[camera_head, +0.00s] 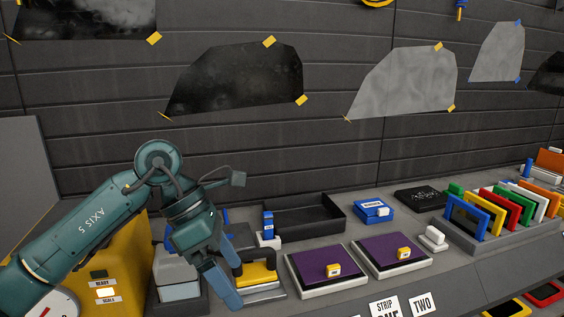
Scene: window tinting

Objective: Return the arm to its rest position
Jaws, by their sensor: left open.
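My left arm (80,233) is teal, marked "AXIS 5", and comes in from the left edge. Its left gripper (236,282) hangs downward over the left part of the bench. Its blue-grey fingers are apart and I see nothing held between them. Behind and beside the fingers is a yellow block with a dark handle (259,273), partly covered by the gripper; I cannot tell whether they touch. My right gripper is not in view.
A yellow machine (115,258) labelled "READY" and "SCALE" stands behind the forearm. Right of the gripper lie two purple-topped pads (326,262) (388,246), a black tray (312,219), a blue box (373,211) and a rack (470,238) of coloured frames. Film pieces hang on the wall.

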